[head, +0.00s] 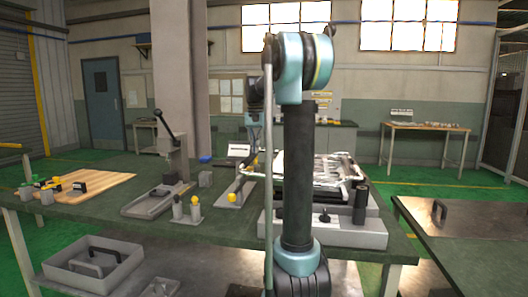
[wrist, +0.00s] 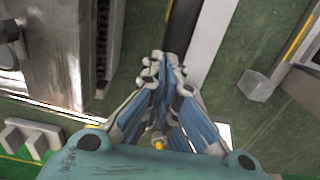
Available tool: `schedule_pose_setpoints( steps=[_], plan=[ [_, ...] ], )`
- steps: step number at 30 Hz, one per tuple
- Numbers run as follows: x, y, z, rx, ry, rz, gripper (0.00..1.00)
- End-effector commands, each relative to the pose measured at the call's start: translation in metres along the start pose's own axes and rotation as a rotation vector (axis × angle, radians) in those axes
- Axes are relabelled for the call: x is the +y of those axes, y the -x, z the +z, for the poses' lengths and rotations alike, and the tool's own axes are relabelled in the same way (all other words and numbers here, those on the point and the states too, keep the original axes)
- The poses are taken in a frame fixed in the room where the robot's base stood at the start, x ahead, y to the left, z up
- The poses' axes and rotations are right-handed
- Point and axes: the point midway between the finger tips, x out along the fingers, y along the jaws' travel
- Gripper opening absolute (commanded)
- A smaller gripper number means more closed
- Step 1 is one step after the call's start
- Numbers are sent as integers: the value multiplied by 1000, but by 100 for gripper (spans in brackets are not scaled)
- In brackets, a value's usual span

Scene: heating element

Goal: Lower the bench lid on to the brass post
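In the head view a silver, panel-like part (head: 322,168) lies over a grey bench unit (head: 345,233) on the green table, partly hidden by my arm. I cannot tell for sure whether it is the bench lid. No brass post can be made out for certain; my arm may hide it. My gripper (wrist: 164,62) has its blue-padded fingers drawn together, with nothing visible between them. In the wrist view it is above a grey rail with a dark strip (wrist: 184,25), beside a shiny metal casing (wrist: 52,50). The gripper is mostly hidden in the head view.
A black-handled lever press (head: 170,140) and small yellow-topped posts (head: 195,208) stand left on the table. A black cylinder (head: 360,204) stands at the unit's right. A grey tray (head: 93,265) sits on the lower shelf. Another green table (head: 470,255) is at right.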

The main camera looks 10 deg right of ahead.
Motion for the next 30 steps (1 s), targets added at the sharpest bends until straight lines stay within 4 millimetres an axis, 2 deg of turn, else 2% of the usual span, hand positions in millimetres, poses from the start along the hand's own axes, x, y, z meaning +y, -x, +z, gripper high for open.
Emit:
schedule_pose_setpoints(
  steps=[17, 30],
  plan=[
    [0, -6, 0, 0, -1, 1, 0],
    [0, 19, 0, 0, 0, 0, 0]
  ],
)
